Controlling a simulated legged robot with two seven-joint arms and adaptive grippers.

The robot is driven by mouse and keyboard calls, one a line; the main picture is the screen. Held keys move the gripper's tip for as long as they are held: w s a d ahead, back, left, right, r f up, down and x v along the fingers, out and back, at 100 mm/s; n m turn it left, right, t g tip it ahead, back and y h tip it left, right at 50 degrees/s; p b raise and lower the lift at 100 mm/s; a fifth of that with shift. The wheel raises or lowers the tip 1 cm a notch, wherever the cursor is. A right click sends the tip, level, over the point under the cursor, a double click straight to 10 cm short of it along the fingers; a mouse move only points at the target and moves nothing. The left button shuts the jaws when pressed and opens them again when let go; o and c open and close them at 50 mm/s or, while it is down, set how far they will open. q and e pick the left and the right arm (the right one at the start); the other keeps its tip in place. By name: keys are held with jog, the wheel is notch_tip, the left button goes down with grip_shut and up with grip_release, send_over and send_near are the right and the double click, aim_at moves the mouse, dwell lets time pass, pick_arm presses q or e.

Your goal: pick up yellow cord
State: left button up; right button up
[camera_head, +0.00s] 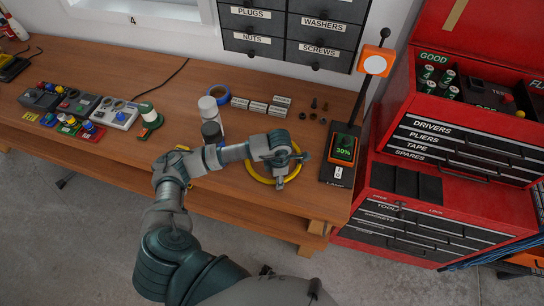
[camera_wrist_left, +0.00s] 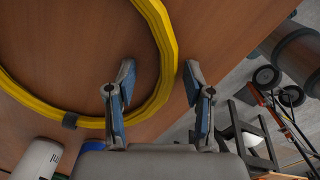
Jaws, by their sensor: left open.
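The yellow cord (camera_head: 251,174) lies as a coiled ring on the wooden workbench near its right end. It also shows in the left wrist view (camera_wrist_left: 165,48), with a dark tie around it at the lower left. My left gripper (camera_head: 291,170) is over the ring in the head view, and the arm hides part of the cord. In the left wrist view my left gripper (camera_wrist_left: 158,75) is open, with one finger on each side of a stretch of the cord. I cannot tell whether the fingers touch it. My right gripper is not in view.
A white bottle (camera_head: 209,110) and a blue tape roll (camera_head: 219,91) stand behind the arm. Several small boxes (camera_head: 258,107) are behind the cord. A black stand with a 30% display (camera_head: 343,150) is to its right, before the red tool chest (camera_head: 430,185).

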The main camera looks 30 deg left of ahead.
pick_arm(q)
jog(key=shift+d+r, duration=0.1)
jog(key=shift+d, duration=0.5)
jog(key=c, duration=0.9)
jog(key=shift+a, duration=0.15)
grip_shut()
jog(key=shift+a, duration=0.4)
notch_tip(320, 180, up, 3)
jog(key=shift+s+r+b, duration=0.15)
jog(key=shift+r+b, duration=0.05)
jog(key=shift+b, duration=0.3)
jog(key=s+d+r+p, duration=0.1)
jog(key=s+d, duration=0.1)
jog(key=s, duration=1.3)
jog(key=shift+s+d+r, duration=0.3)
jog(key=shift+d, duration=0.05)
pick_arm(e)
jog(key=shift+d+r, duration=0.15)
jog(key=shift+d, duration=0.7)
